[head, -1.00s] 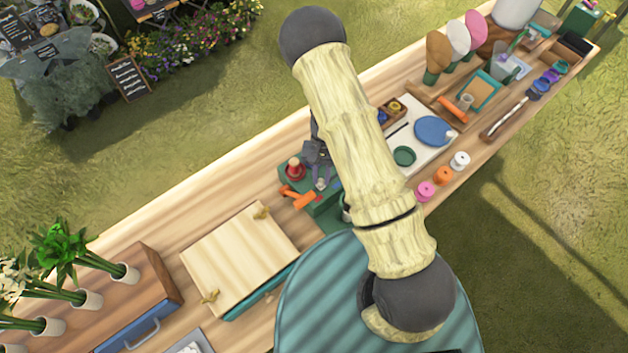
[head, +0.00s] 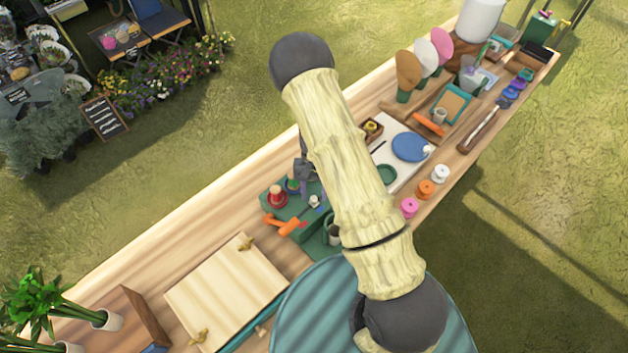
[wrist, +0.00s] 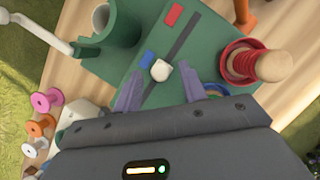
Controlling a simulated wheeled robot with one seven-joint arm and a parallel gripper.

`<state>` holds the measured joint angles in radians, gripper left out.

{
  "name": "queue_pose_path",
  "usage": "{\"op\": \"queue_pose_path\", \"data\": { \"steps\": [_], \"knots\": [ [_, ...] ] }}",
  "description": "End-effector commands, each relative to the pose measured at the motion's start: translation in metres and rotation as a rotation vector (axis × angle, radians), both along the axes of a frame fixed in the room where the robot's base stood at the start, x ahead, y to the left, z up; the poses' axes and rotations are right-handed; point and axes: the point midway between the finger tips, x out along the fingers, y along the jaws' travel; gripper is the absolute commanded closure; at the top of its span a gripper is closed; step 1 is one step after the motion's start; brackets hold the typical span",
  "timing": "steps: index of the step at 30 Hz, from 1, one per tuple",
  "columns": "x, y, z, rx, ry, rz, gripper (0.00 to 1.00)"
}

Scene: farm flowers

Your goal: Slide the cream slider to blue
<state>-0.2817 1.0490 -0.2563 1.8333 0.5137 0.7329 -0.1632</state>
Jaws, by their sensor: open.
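The cream slider (wrist: 160,70) is a small rounded knob on a dark slot in a green board (wrist: 110,62). In the wrist view it sits level with the blue mark (wrist: 146,58), just beside it. The red mark (wrist: 173,14) lies farther up the slot. My gripper (wrist: 168,88) is open, its two grey fingers on either side of the slot and just short of the knob, with nothing seen between them. In the head view the slider (head: 314,200) is small, and my gripper (head: 307,178) is partly hidden by my arm.
A red ring stack on a wooden peg (wrist: 262,64) stands close to the right finger. A green cup-like holder (wrist: 104,20) rises at the upper left. Orange-handled tools (head: 286,224) and a wooden box lid (head: 226,292) are near. Spools (head: 425,188) stand farther right.

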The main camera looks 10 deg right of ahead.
Motion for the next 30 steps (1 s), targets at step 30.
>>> {"op": "queue_pose_path", "data": {
  "steps": [30],
  "knots": [
    [0.063,-0.012,0.152,0.001,-0.003,0.001,0.58]
  ]
}}
